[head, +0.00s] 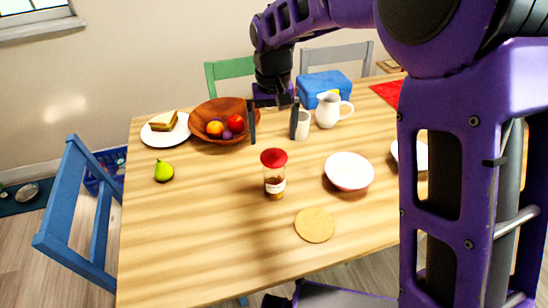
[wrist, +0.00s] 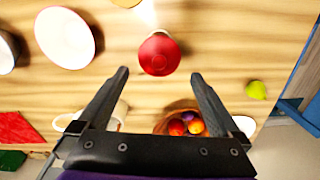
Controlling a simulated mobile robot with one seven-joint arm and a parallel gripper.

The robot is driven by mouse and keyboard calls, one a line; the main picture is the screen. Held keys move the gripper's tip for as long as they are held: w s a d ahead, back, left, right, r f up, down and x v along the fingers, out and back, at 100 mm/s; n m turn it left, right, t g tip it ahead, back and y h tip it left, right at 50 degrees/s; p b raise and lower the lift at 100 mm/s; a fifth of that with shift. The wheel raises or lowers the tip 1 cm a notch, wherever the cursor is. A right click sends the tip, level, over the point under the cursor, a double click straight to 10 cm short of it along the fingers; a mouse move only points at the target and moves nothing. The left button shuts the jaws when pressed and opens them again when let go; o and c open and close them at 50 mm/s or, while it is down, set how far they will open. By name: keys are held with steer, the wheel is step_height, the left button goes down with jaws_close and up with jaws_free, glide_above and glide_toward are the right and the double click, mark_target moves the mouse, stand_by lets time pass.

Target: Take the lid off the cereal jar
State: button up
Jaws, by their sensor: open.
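The cereal jar (head: 275,182) stands upright on the wooden table, a clear jar with brown contents and a pale label. Its red lid (head: 273,158) sits on top. In the wrist view the red lid (wrist: 159,54) is seen from above, just beyond the fingertips and roughly centred between them. My gripper (head: 273,140) is open and empty, pointing down above the table behind the jar in the head view. Its two dark fingers also show in the wrist view (wrist: 160,74), spread apart and not touching the lid.
A white bowl (head: 349,172) stands right of the jar, and a round cork mat (head: 314,225) lies in front. Behind are a wooden fruit bowl (head: 207,112), a white mug (head: 303,126) and a white pitcher (head: 328,110). A green pear (head: 163,170) lies left; the table between is clear.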

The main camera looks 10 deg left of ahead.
mark_target(274, 149)
step_height(274, 149, down, 5)
steer(key=shift+w+f+b, duration=0.1)
steer(key=shift+b, duration=0.3)
steer(key=shift+c, duration=0.3)
steer(key=c, duration=1)
steer(key=shift+c, duration=0.2)
